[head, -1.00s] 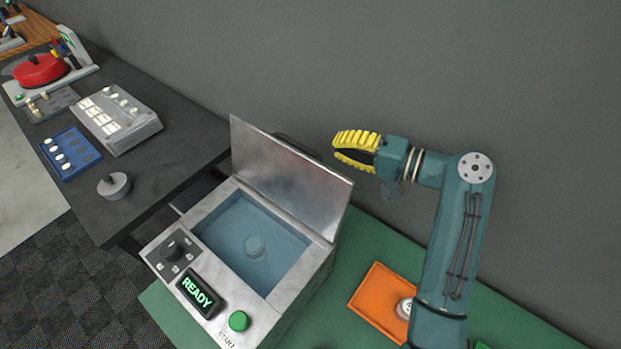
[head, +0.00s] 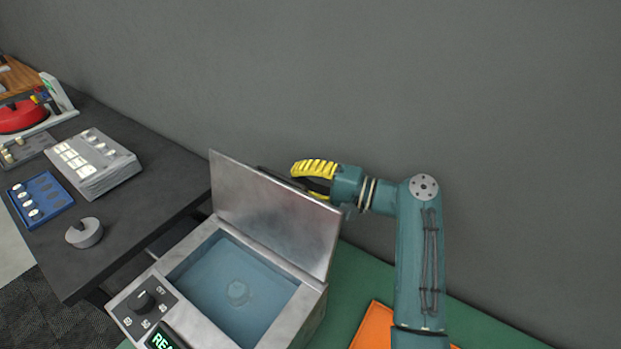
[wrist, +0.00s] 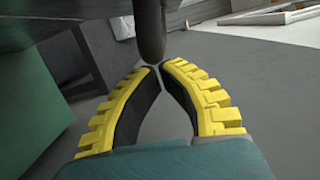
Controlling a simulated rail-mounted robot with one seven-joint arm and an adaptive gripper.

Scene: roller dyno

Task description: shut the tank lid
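The tank (head: 315,308) is a metal box with a bluish basin and a small round thing in it. Its lid (head: 275,215), a flat metal panel hinged at the back, stands open, leaning slightly back. My gripper (head: 294,172), with yellow ribbed fingers, is behind the lid near its upper edge, and the lid partly hides it. In the wrist view, the fingertips (wrist: 161,67) are together with nothing visible between them. A dark bar (wrist: 150,32), perhaps the lid's handle, lies just beyond the tips; I cannot tell whether they touch.
A grey wall (head: 450,100) runs close behind the lid and arm. An orange tray (head: 373,328) lies on the green bench right of the tank. A dark table (head: 150,205) at left holds a button box (head: 108,172), blue tray (head: 62,203) and grey knob (head: 86,233).

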